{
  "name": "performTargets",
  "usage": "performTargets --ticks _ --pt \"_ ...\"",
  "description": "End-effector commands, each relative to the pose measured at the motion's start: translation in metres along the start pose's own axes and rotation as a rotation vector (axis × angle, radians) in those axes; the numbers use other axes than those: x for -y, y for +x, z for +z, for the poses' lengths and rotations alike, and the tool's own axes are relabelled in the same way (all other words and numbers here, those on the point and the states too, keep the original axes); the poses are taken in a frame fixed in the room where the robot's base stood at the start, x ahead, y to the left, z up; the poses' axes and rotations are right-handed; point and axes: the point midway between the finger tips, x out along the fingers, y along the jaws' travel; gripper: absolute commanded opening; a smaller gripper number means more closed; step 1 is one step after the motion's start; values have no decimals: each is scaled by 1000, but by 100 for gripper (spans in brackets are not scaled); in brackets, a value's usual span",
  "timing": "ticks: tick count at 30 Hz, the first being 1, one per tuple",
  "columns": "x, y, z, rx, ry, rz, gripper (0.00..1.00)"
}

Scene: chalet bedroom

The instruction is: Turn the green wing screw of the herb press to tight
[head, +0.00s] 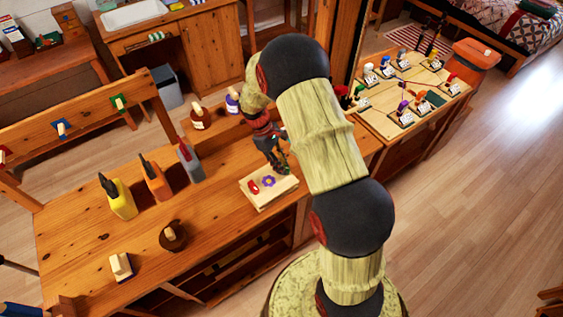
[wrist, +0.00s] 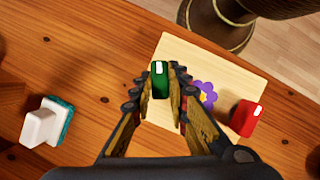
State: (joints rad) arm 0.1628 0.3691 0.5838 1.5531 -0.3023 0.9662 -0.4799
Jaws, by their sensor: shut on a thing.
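The herb press (head: 262,203) is a pale wooden board on the wooden bench, with a purple flower (wrist: 207,93) on its top. The green wing screw (wrist: 160,82) stands at one side of the press and has a white mark at its far end in the wrist view. A red wing screw (wrist: 244,119) with a white mark sits on the opposite side, and shows in the head view too (head: 253,187). My gripper (head: 281,167) is over the press, its fingers (wrist: 160,92) closed around the green wing screw. In the head view my gripper mostly hides this screw.
A white and teal block (wrist: 47,122) lies on the bench beside the press. Two small bottles (head: 200,118) stand behind.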

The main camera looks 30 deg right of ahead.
Motion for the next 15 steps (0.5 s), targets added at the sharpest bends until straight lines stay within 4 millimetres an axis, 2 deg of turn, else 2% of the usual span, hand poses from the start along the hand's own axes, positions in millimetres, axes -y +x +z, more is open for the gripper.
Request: performTargets --ticks 6,15 --pt "-2 -2 1 0 175 -72 0" --pt "-3 -1 1 -1 348 -144 0"
